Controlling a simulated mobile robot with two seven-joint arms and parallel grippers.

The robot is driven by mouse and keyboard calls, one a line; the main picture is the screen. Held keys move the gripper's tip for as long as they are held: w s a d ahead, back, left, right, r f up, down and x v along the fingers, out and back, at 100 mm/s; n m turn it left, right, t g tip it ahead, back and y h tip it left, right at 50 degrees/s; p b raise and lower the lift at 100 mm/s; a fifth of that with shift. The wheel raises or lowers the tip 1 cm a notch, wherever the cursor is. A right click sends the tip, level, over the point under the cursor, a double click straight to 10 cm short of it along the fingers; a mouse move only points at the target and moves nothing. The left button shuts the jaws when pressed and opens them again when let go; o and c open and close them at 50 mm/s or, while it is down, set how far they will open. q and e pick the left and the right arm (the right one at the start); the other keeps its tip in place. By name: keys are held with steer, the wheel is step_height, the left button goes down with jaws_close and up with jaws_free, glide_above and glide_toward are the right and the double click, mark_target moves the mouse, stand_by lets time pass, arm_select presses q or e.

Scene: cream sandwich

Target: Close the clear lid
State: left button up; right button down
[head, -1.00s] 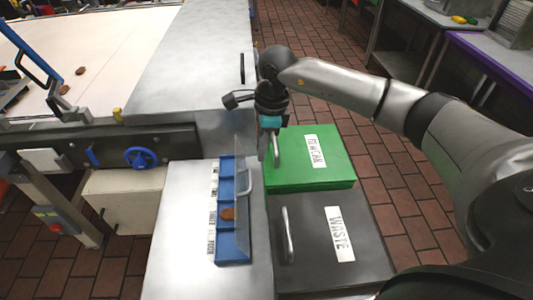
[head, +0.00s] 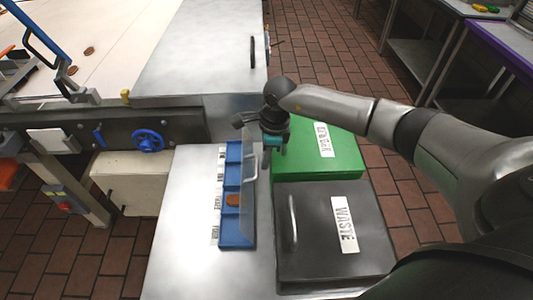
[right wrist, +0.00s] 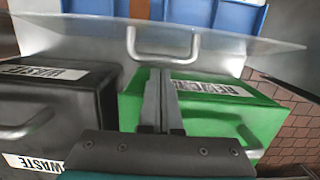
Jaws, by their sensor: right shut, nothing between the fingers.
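The blue tray (head: 236,241) lies on the steel counter, split into compartments, with a brown round piece (head: 233,200) in one of them. Its clear lid (head: 247,215) stands raised along the tray's right side, with a metal handle (head: 251,168). In the right wrist view the lid (right wrist: 235,42) and its handle (right wrist: 163,55) lie just ahead of my fingers. My right gripper (head: 270,158) is shut and empty, on the bin side of the lid near the handle. I cannot tell whether the fingertips (right wrist: 161,75) touch the lid. My left gripper is not in view.
A green bin (head: 335,155) lies below and right of my gripper, and a black waste bin (head: 320,255) sits in front of it. The counter (head: 180,230) left of the tray is clear. A conveyor with a blue handwheel (head: 147,141) is at the left.

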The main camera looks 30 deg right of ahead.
steer(key=shift+a, duration=0.1)
stand_by(0.3)
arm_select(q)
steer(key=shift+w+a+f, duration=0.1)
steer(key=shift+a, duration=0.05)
arm_select(e)
steer(key=shift+w+a+r+h, duration=0.15)
steer(key=shift+w+a+h, duration=0.05)
steer(key=shift+a+h, duration=0.15)
steer(key=shift+w, duration=0.1)
